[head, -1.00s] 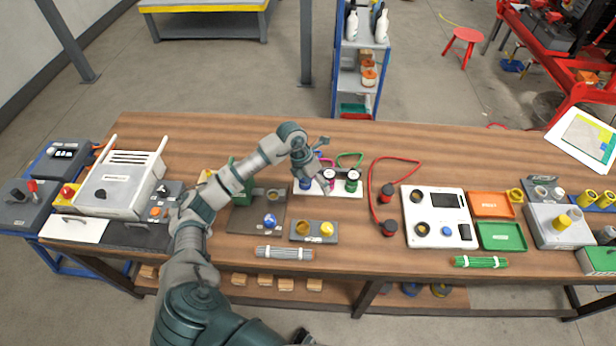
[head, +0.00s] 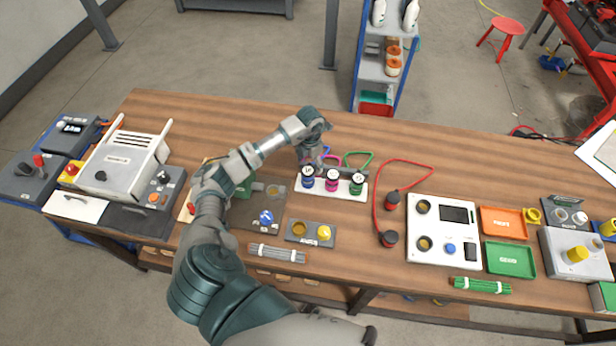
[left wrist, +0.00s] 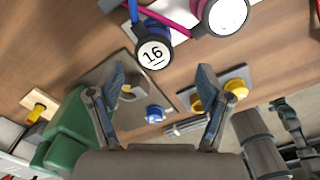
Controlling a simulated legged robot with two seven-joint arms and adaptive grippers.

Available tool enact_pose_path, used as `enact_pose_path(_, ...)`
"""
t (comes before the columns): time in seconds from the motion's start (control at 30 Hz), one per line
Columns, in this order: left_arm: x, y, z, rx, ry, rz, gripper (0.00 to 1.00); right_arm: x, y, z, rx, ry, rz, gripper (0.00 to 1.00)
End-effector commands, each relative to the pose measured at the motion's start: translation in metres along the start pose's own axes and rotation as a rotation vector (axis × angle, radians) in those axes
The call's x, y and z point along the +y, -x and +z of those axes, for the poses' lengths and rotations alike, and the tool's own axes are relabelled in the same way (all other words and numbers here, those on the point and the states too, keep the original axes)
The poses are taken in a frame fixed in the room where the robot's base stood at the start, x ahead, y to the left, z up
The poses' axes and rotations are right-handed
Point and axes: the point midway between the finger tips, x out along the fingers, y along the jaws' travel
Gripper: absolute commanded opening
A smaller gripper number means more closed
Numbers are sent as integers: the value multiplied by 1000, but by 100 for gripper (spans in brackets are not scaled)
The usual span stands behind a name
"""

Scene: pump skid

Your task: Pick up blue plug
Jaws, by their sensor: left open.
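My left gripper (head: 311,160) is just behind the plugs at the rack's left end. In the left wrist view its fingers (left wrist: 162,78) are spread apart with nothing between their tips, and the plug shows beyond them. A part that looks like my right gripper (left wrist: 291,115) shows small at the right edge; its jaws are unclear.
A dark plate with a blue knob (head: 266,217) and a small plate with a yellow knob (head: 323,232) lie in front of the rack. A red cable with two dark plugs (head: 391,200) lies to the right, beside a white panel (head: 443,228). The wood behind the rack is mostly clear.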

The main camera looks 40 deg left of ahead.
Motion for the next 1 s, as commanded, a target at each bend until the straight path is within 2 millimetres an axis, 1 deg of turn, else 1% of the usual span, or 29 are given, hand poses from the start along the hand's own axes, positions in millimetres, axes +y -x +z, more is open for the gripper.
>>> enact_pose_path(0.03,0,-9,-1,3,1,-1,78,0,2,-3,4,0,1,40)
enact_pose_path(0.1,0,-18,0,1,0,-2,78,2,2,-8,12,0,2,40)
enact_pose_path(0.23,0,-27,-1,-1,1,-1,78,4,3,-25,36,0,5,40)
enact_pose_path(0.33,2,-36,-1,0,1,-2,78,5,6,-32,46,0,6,40)
enact_pose_path(0.5,7,-63,-1,1,2,-3,78,4,12,-28,40,0,5,40)
enact_pose_path(0.6,8,-74,-1,-1,1,-1,78,4,12,-22,32,0,4,40)
enact_pose_path(0.7,8,-79,0,-2,0,-1,78,3,12,-18,26,0,3,40)
enact_pose_path(0.87,8,-79,-1,-2,0,0,78,3,12,-18,25,0,3,40)
enact_pose_path(0.9,8,-79,-1,-2,0,0,73,3,12,-18,25,0,3,40)
enact_pose_path(0.97,8,-79,0,-2,0,0,58,3,12,-18,25,0,3,40)
enact_pose_path(1.0,8,-79,0,-2,0,0,48,3,12,-18,25,0,3,40)
